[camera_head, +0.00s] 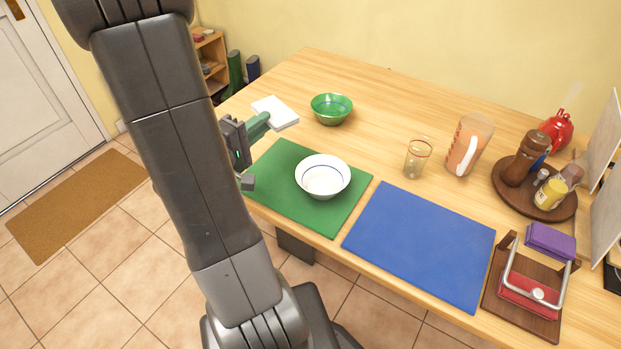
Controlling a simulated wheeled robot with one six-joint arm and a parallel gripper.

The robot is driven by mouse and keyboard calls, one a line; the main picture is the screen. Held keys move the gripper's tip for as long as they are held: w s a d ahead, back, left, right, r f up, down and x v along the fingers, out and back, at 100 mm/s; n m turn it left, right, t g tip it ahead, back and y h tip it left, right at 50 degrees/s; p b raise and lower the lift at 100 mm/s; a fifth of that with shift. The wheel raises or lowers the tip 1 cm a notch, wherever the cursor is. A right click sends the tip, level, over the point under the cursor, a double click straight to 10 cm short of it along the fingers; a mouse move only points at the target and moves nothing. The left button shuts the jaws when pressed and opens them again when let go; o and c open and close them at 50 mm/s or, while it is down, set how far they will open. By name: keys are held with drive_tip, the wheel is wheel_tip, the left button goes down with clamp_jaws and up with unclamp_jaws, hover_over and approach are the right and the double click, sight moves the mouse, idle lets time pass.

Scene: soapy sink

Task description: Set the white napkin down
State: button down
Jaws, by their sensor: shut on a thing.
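The white napkin (277,111) is a flat, folded rectangle near the left end of the wooden table, left of the green bowl. My gripper (262,121) is shut on its near left edge. The napkin looks roughly level; I cannot tell whether it touches the table top or hangs just above it. My arm hides part of the gripper and the table's left edge.
A white bowl (323,180) stands on the green mat (290,205), with the blue mat (420,245) to its right. The green bowl (331,113), a glass (417,160), a jug (469,145), a round tray (508,189) and a napkin holder (517,316) stand around. The back middle is clear.

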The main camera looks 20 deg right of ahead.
drive_tip(key=shift+s+d+f, duration=0.1)
drive_tip(key=shift+s+d, duration=0.05)
drive_tip(key=shift+d, duration=0.05)
drive_tip(key=b, duration=0.6)
drive_tip(key=shift+a+f, duration=0.15)
drive_tip(key=shift+f, duration=0.15)
drive_tip(key=b, duration=0.3)
drive_tip(key=shift+s+r+b, duration=0.25)
drive_tip(key=shift+s+b, duration=0.05)
drive_tip(key=shift+s, duration=0.05)
drive_tip(key=b, duration=0.3)
hover_over(269, 184)
drive_tip(key=shift+f, duration=4.8)
drive_tip(key=shift+f, duration=0.1)
drive_tip(key=shift+f+b, duration=0.25)
drive_tip(key=shift+b, duration=0.3)
drive_tip(key=shift+f, duration=0.15)
drive_tip(key=c, duration=1.8)
unclamp_jaws()
drive_tip(key=shift+b, duration=0.3)
drive_tip(key=o, duration=0.4)
